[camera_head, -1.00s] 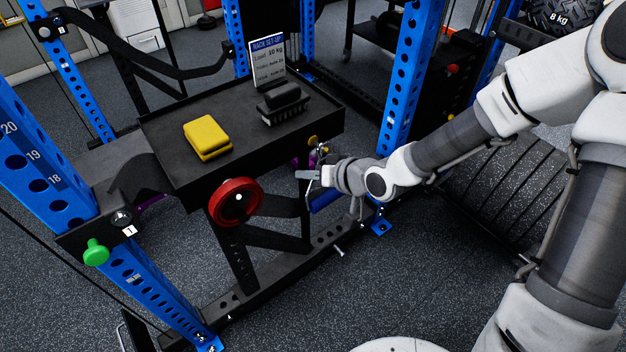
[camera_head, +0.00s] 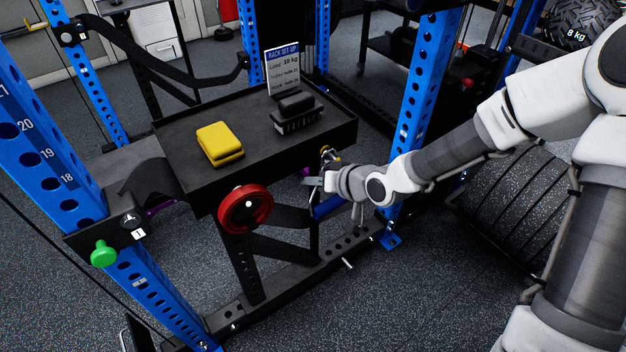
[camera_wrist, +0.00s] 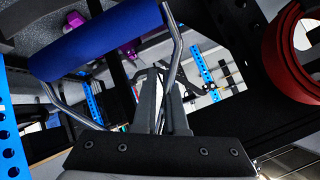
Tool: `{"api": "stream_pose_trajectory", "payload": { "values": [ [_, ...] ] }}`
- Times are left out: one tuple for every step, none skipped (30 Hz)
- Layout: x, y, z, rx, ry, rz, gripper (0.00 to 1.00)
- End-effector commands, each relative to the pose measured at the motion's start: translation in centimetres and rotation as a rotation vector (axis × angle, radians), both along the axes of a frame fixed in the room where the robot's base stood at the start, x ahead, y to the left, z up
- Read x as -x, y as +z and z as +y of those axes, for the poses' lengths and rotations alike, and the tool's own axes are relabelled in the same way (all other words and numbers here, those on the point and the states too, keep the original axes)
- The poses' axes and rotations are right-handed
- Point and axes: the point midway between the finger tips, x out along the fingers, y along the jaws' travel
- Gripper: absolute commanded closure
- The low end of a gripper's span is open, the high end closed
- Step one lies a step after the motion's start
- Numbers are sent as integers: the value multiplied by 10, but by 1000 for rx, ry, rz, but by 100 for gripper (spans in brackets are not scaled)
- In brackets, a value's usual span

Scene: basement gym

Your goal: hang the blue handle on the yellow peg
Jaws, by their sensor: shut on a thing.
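The blue handle (camera_head: 327,206) hangs low at my gripper, beside the right side of the rack's tray. In the wrist view its blue grip (camera_wrist: 100,40) lies tilted across the upper left, with bent metal rods at both ends. My gripper (camera_head: 316,182) is shut on the blue handle; its dark fingers (camera_wrist: 162,100) show in the wrist view, and the exact hold is hard to see. The yellow peg (camera_head: 329,154) shows only as a small patch just above my gripper, at the tray's right corner. Whether metal and peg touch cannot be told.
The black tray (camera_head: 190,145) bears a yellow block (camera_head: 219,143), a dark brush-like object (camera_head: 296,112) and a sign (camera_head: 282,66). A red disc (camera_head: 245,208) and a green peg (camera_head: 103,254) are at left. A blue upright (camera_head: 418,100) stands close behind my gripper.

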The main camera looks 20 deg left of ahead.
Motion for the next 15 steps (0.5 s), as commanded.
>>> {"api": "stream_pose_trajectory", "payload": {
  "values": [
    [-3, 3, 2, -6, 0, -9, 100],
    [-3, 3, 2, -6, 0, -9, 100],
    [-4, 3, 2, -7, 0, -10, 100],
    [-4, 3, 2, -7, 0, -10, 100],
    [-4, 4, 2, -7, 0, -10, 100],
    [-4, 4, 2, -7, -1, -11, 100],
    [-4, 4, 3, -7, -1, -11, 100],
    [-4, 4, 3, -7, -1, -11, 89],
    [-4, 4, 3, -7, -1, -11, 82],
    [-4, 4, 3, -7, -1, -11, 76],
    [-4, 4, 3, -8, -1, -12, 71],
    [-4, 4, 3, -7, -1, -12, 64],
    [-4, 4, 3, -8, 0, -12, 58],
    [-4, 4, 3, -8, 0, -12, 56],
    [-4, 4, 3, -8, 0, -12, 56]
  ]
}}
